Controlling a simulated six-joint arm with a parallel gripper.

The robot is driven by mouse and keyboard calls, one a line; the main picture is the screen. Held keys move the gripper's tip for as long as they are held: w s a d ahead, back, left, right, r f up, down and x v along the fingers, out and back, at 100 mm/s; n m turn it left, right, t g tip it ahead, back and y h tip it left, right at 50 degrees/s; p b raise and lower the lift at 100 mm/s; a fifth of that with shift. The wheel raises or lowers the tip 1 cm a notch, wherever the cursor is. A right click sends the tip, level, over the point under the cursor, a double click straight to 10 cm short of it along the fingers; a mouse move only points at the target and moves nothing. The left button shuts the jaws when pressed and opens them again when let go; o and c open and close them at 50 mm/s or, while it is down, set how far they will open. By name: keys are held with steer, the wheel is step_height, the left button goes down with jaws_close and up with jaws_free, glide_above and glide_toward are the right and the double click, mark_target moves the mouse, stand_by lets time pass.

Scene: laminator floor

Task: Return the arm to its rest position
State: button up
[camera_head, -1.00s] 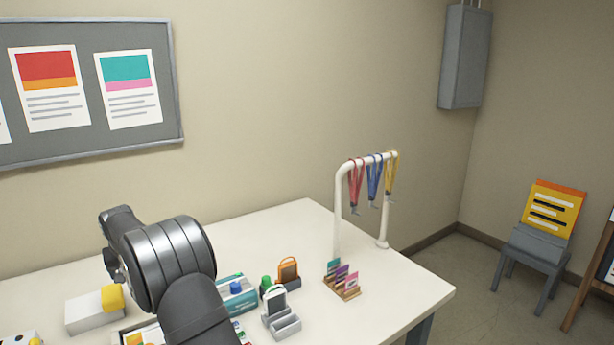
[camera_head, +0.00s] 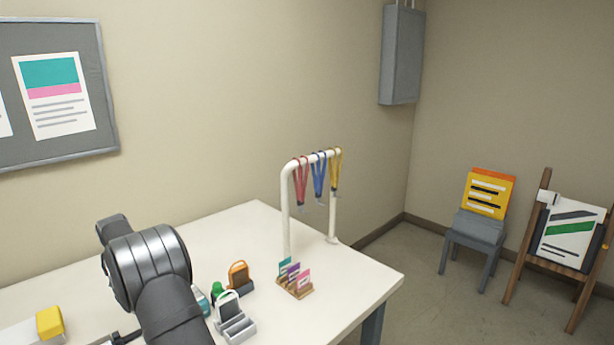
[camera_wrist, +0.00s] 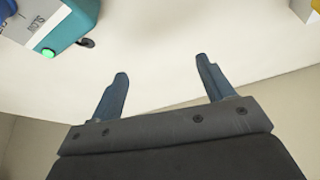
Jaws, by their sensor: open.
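My gripper (camera_wrist: 163,80) shows in the wrist view with its two blue-grey fingers spread apart and nothing between them. Pale table surface lies beyond the fingertips. In the head view my arm rises at the lower left, in front of the table (camera_head: 345,290), and its gripper end is not visible there.
A white rack (camera_head: 286,215) with red, blue and yellow lanyards stands on the table. A wooden card holder (camera_head: 295,287), a grey stand (camera_head: 236,328) and an orange-framed item (camera_head: 239,276) sit near my arm. A teal box (camera_wrist: 70,28) shows in the wrist view. The table's right end is clear.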

glide_above(106, 312)
steer(key=d, duration=0.2)
steer(key=f, duration=0.5)
steer(key=shift+s+f, duration=0.2)
steer(key=shift+s, duration=0.2)
steer(key=f, duration=0.1)
steer(key=a+f, duration=0.1)
steer(key=f, duration=0.1)
steer(key=shift+s+a, duration=0.15)
steer(key=shift+s, duration=0.05)
steer(key=shift+f, duration=0.8)
